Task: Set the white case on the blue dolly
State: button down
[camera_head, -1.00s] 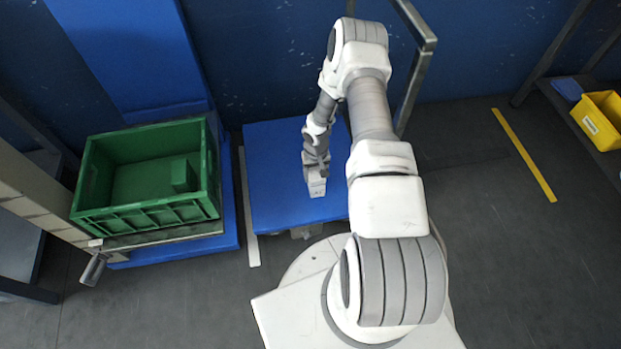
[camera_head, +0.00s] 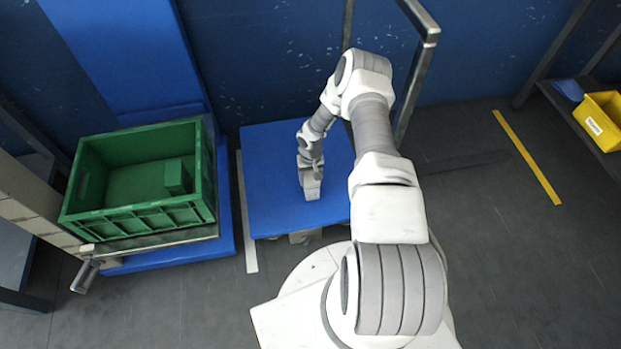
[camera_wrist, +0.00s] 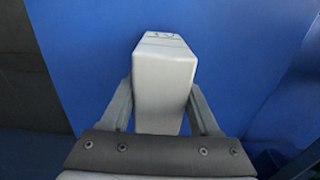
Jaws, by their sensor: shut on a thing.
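The white case (camera_wrist: 163,75) is held between the two fingers of my gripper (camera_wrist: 162,95) in the wrist view. In the head view the white case (camera_head: 312,190) shows below my gripper (camera_head: 311,172), over the front middle of the blue dolly (camera_head: 270,165). The dolly's flat blue top (camera_wrist: 90,50) fills most of the wrist view behind the case. I cannot tell whether the case touches the dolly's top. My arm hides part of the dolly's right side.
A green crate (camera_head: 140,217) stands at the left on a blue base. A metal handle frame (camera_head: 417,75) rises behind the dolly. A yellow bin (camera_head: 603,120) sits on a shelf at the far right.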

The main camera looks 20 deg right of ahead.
jog(key=shift+c, duration=0.6)
grip_release()
